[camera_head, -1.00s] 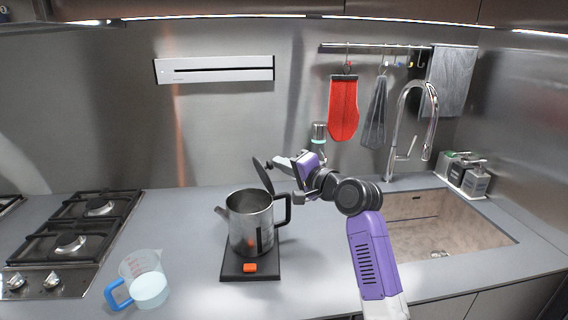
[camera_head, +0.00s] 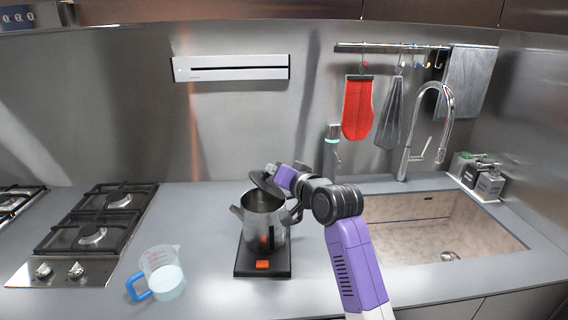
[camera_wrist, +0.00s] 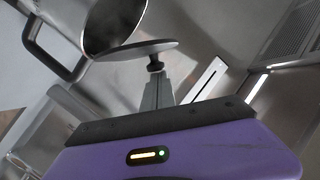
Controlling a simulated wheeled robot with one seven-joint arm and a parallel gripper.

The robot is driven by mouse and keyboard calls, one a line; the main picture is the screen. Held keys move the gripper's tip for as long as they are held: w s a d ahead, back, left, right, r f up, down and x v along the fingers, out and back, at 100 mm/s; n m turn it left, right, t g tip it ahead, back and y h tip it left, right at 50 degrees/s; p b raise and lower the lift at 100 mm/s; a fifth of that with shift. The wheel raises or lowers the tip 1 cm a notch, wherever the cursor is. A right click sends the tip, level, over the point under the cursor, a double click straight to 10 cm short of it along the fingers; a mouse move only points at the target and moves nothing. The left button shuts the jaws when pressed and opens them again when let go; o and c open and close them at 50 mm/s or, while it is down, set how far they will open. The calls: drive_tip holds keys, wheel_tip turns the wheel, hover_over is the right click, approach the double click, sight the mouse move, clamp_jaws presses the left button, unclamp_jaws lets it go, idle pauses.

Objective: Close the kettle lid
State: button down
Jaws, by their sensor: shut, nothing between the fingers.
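The steel kettle (camera_head: 262,220) stands on its black base (camera_head: 245,268) on the counter, spout to the left. Its dark lid (camera_head: 266,184) is tilted over the opening, partly open, with a gap showing the inside. My gripper (camera_head: 272,170) is shut and empty, its tip at the upper side of the lid. In the wrist view, the fingers (camera_wrist: 157,90) point at the knob of the lid (camera_wrist: 135,50), touching or very close to it. The open mouth of the kettle (camera_wrist: 112,22) and its black handle (camera_wrist: 45,50) show beyond the lid.
A measuring cup with a blue handle (camera_head: 162,272) stands left of the kettle. A gas hob (camera_head: 92,222) is farther left. A sink (camera_head: 440,225) with a tall faucet (camera_head: 432,120) is at the right. Mitts and a towel hang above.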

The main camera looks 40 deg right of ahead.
sight(256, 180)
drive_tip(key=a+n, duration=0.1)
drive_tip(key=a+f+n, duration=0.1)
drive_tip(key=w+a+n+h, duration=0.1)
drive_tip(key=shift+f+g, duration=0.3)
drive_tip(key=shift+f, duration=0.05)
drive_tip(key=shift+w+a+f+n+h, duration=0.15)
drive_tip(key=shift+a+f+n+h, duration=0.15)
drive_tip(key=shift+a+f+n, duration=0.35)
drive_tip(key=shift+w+a+f+n+h, duration=0.1)
drive_tip(key=shift+a+f+n+h, duration=0.25)
drive_tip(key=shift+f+n, duration=0.5)
drive_tip(key=shift+r, duration=0.1)
wheel_tip(256, 180, up, 4)
drive_tip(key=p, duration=0.3)
drive_tip(key=shift+r, duration=0.1)
drive_tip(key=b+v, duration=0.2)
drive_tip(key=v, duration=0.8)
drive_tip(key=shift+r, duration=0.15)
